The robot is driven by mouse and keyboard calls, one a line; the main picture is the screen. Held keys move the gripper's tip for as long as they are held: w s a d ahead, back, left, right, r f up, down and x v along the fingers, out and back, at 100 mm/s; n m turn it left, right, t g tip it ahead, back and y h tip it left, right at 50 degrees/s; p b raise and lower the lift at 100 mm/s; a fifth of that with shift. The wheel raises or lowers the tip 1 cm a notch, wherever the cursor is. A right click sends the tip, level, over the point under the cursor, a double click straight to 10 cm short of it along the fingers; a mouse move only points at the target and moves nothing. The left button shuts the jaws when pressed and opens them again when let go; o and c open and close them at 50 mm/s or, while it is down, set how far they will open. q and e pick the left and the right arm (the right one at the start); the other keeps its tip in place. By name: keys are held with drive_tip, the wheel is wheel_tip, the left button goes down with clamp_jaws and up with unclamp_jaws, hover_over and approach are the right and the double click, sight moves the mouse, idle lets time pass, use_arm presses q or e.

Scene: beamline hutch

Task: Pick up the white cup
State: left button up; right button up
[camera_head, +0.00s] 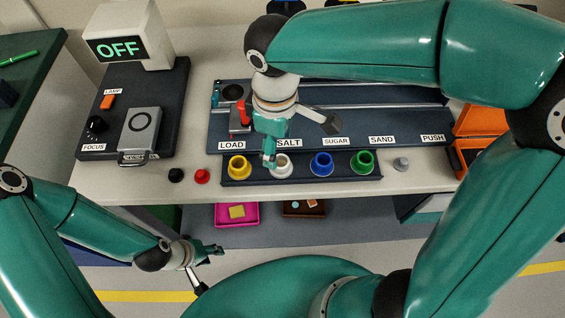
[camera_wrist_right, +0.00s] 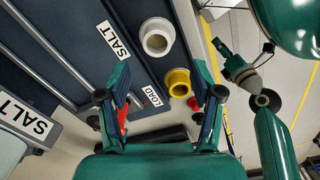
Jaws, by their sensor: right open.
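The white cup (camera_head: 283,166) stands upright on the dark strip at the table's front, below the SALT label, between the yellow and blue cups. In the right wrist view the white cup (camera_wrist_right: 157,38) is beyond the fingertips, clear of them. My right gripper (camera_head: 270,157) hangs over the strip by the white cup and hides part of its rim. In its wrist view the right gripper (camera_wrist_right: 165,84) has its fingers spread, with nothing held. My left gripper (camera_head: 212,249) is low in front of the table, away from the cups; its finger gap is unclear.
The yellow cup (camera_head: 238,167) is close on the left, the blue cup (camera_head: 321,163) on the right, and the green cup (camera_head: 362,161) beyond. A red lever (camera_head: 243,112) stands behind. Black (camera_head: 176,175) and red (camera_head: 201,176) knobs sit at left. An orange box (camera_head: 480,121) is at right.

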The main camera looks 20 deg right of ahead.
sight(279, 166)
drive_tip(key=shift+d+f, duration=0.2)
drive_tip(key=shift+f, duration=3.05)
clamp_jaws()
drive_tip(key=shift+r, duration=0.15)
wheel_tip(279, 166, up, 20)
drive_tip(key=p, duration=0.1)
drive_tip(key=shift+p, duration=0.4)
